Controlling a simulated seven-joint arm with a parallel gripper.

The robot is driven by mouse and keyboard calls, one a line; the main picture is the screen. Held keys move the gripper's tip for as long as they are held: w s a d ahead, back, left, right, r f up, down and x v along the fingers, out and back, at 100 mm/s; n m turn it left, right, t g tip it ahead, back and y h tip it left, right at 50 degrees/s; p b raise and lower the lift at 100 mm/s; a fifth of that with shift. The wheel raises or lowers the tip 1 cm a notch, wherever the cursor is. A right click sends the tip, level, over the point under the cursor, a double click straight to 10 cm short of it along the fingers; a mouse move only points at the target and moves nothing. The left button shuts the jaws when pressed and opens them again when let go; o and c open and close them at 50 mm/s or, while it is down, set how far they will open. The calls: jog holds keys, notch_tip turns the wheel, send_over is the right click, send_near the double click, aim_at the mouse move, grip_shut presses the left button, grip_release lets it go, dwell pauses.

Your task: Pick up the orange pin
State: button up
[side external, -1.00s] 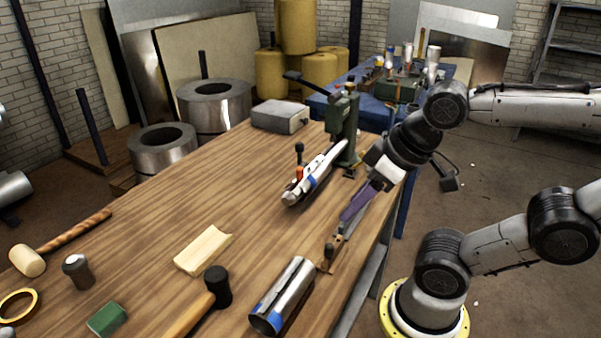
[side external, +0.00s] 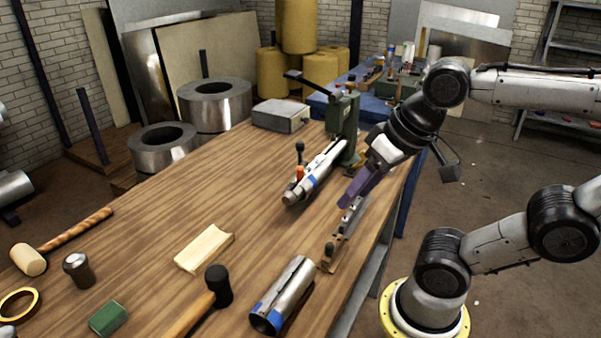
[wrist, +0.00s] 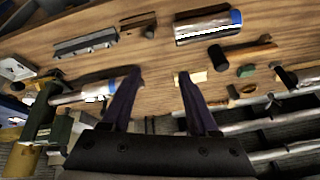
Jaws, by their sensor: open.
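The orange pin (side external: 299,173) is a small orange piece below a black knob, at the near end of a silver pipe with a blue band (side external: 314,181) in the side view. My gripper (side external: 347,201) has purple fingers and hangs over the bench to the right of the pin, apart from it. In the wrist view my gripper (wrist: 160,76) shows its fingers spread with only bench and a pale wooden block between them. I cannot make out the pin there; the left finger covers part of that area.
A green lever machine (side external: 344,125) stands at the pipe's far end. A toothed bar tool (side external: 340,238) lies below my gripper. A loose pipe (side external: 283,295), wooden cradle (side external: 205,248) and black-headed mallet (side external: 218,285) lie nearer. Bench left of the pin is clear.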

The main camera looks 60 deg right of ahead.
jog(key=w+d+r+m+g, duration=0.1)
jog(key=w+d+r+m, duration=0.1)
jog(key=w+r+m, duration=0.4)
jog(key=m+g, duration=0.4)
jog(key=m, duration=0.4)
send_over(300, 167)
notch_tip(300, 167, down, 9)
jog(key=shift+w+d+f, duration=0.1)
jog(key=shift+f, duration=3.15)
grip_shut()
